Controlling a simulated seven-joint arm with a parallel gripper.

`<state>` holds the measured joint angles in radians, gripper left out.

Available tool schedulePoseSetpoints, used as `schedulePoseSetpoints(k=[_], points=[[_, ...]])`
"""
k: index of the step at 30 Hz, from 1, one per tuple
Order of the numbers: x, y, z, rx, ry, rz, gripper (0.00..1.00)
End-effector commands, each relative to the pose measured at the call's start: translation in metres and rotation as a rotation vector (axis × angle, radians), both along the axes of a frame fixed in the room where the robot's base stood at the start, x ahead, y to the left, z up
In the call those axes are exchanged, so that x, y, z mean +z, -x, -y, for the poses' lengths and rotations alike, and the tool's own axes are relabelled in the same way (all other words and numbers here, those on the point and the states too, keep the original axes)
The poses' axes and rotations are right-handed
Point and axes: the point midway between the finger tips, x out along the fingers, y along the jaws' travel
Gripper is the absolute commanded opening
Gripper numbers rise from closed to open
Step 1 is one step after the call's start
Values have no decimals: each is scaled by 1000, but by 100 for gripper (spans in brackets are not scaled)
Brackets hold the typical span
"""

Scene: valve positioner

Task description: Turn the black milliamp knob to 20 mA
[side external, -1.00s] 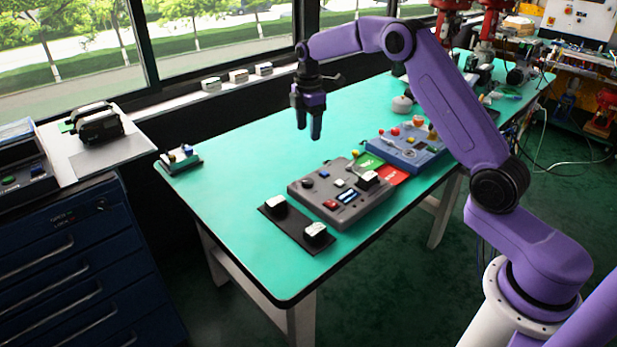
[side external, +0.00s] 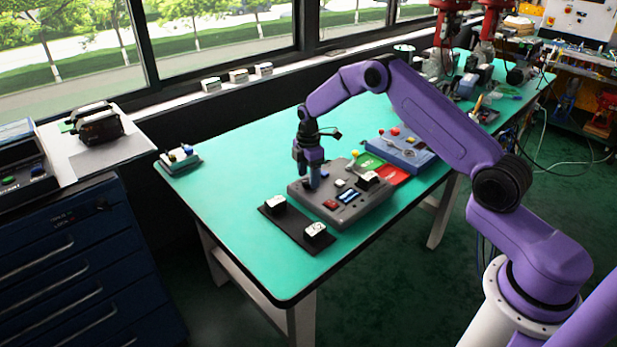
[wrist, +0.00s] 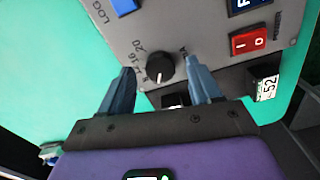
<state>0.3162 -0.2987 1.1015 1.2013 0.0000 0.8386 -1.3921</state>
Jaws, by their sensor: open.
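The black milliamp knob (wrist: 160,68) shows in the wrist view on the grey control box (wrist: 205,30), with a white pointer line and printed scale marks, "16" and "20" among them, at its upper left. My gripper (wrist: 158,75) is open, with one blue-grey finger on each side of the knob and a gap to it on both sides. In the side view my gripper (side external: 312,180) is low over the left part of the grey box (side external: 350,205) and hides the knob there. I cannot tell how far the fingertips are above the panel.
A red rocker switch (wrist: 249,41) and a small blue display (wrist: 248,4) are on the same panel. A black plate (side external: 290,230) with two white-topped blocks lies in front of the box. A blue box (side external: 405,150) stands behind it.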

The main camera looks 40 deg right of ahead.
Motion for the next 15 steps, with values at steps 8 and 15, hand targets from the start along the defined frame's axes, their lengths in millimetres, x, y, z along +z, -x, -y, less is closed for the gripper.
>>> schedulePoseSetpoints(k=[8,15], points=[[-12,0,0,0,0,0,63],[-12,0,0,0,0,0,47]])
